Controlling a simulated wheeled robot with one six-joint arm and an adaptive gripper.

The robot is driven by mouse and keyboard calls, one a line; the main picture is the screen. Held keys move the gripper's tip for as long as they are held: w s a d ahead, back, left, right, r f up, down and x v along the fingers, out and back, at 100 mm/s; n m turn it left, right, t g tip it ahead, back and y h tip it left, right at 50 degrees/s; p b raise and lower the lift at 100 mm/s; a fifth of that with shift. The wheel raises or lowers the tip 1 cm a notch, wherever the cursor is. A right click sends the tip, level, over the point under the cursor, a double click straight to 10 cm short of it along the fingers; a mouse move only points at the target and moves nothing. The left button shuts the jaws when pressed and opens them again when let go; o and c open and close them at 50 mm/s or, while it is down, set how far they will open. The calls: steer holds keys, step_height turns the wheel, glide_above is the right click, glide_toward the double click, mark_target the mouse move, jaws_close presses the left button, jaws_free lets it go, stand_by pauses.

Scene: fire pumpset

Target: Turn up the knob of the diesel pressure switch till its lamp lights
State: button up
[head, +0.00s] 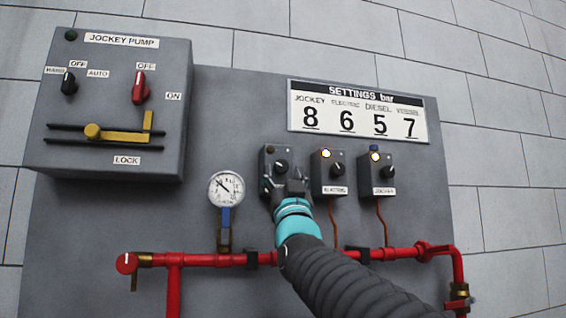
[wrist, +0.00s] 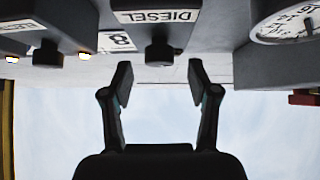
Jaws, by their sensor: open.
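The diesel pressure switch (head: 268,160) is the leftmost of three grey boxes in the head view. Its DIESEL label (wrist: 156,16) reads upside down in the wrist view. Its dark knob (head: 282,165) also shows in the wrist view (wrist: 158,52), centred between my fingertips and just past them. Its small lamp (head: 270,149) looks dark and unlit. My gripper (head: 286,185) is open in front of the switch and hides its lower part in the head view. In the wrist view my gripper (wrist: 160,75) has both fingers apart, with nothing between them.
The electric switch (head: 328,180) and jockey switch (head: 378,180) stand close on the right, both with lit lamps. A pressure gauge (head: 227,189) is close on the left. A settings board (head: 357,112) hangs above. A red pipe (head: 200,260) runs below. The jockey pump box (head: 110,110) juts out upper left.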

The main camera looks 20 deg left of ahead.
mark_target(281, 167)
steer(key=shift+p+x, duration=0.3)
steer(key=shift+x, duration=0.8)
steer(key=shift+c, duration=0.3)
jaws_close()
steer(key=shift+r+m, duration=0.1)
steer(key=shift+m, duration=0.2)
steer(key=shift+s+m+t+h, duration=0.1)
steer(key=shift+m+t+h, duration=0.3)
steer(key=shift+m+h, duration=0.7)
steer(key=shift+o, duration=0.3)
jaws_free()
steer(key=shift+a, duration=0.1)
